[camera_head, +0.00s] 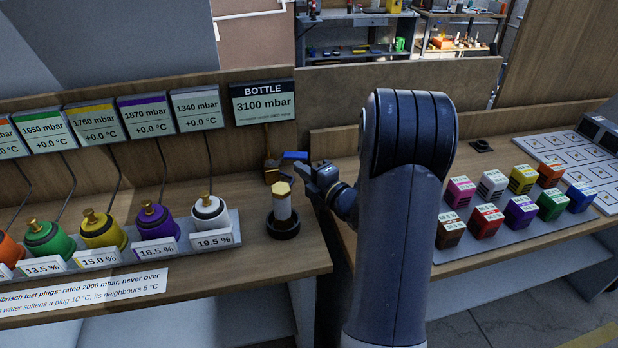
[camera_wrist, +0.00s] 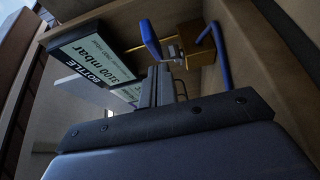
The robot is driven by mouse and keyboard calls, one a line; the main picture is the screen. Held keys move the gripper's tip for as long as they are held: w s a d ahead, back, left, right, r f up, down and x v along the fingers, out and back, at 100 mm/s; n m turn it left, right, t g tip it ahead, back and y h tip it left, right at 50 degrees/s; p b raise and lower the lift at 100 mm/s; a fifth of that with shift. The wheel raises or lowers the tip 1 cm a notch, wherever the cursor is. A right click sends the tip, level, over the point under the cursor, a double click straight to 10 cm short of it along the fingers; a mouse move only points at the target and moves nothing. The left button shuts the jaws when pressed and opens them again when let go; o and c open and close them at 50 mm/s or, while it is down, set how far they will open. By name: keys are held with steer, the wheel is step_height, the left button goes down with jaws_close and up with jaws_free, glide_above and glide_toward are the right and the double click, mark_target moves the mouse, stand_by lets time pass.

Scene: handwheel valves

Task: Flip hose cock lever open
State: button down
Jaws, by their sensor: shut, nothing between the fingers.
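A brass hose cock (camera_head: 271,168) stands on a wooden panel just below the bottle sign. Its blue lever (camera_head: 294,156) sticks out to the right, roughly level in the head view. In the wrist view the brass body (camera_wrist: 201,77) shows at upper right, with a flat blue piece (camera_wrist: 150,40) left of it and a bent blue bar (camera_wrist: 220,55) right of it. Which of these is the lever's end I cannot tell. My gripper (camera_head: 313,172) is shut and empty, close to the right of and below the lever. Its fingers (camera_wrist: 162,88) point toward the cock; contact cannot be told.
A white cylinder with a brass hex top (camera_head: 282,203) stands in a black dish just below my gripper. The sign reading 3100 mbar (camera_head: 264,102) is above the cock. Coloured plugs (camera_head: 156,221) line a tray at left; coloured blocks (camera_head: 521,211) sit at right.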

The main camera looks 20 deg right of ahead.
steer(key=shift+w+d, duration=0.3)
steer(key=shift+w, duration=0.35)
steer(key=shift+d, duration=0.1)
steer(key=shift+w+d+n+g+y+b, duration=0.4)
steer(key=shift+w+d+n+y+b, duration=0.25)
steer(key=shift+y+b, duration=0.35)
steer(key=shift+w+d+n+g+y+b, duration=0.45)
steer(key=shift+n+y+b, duration=0.2)
steer(key=shift+y+b, duration=0.3)
steer(key=shift+w+r, duration=0.1)
steer(key=shift+d, duration=0.1)
steer(key=v, duration=0.7)
steer(key=shift+s+b, duration=0.3)
steer(key=shift+b, duration=0.05)
steer(key=shift+w, duration=0.1)
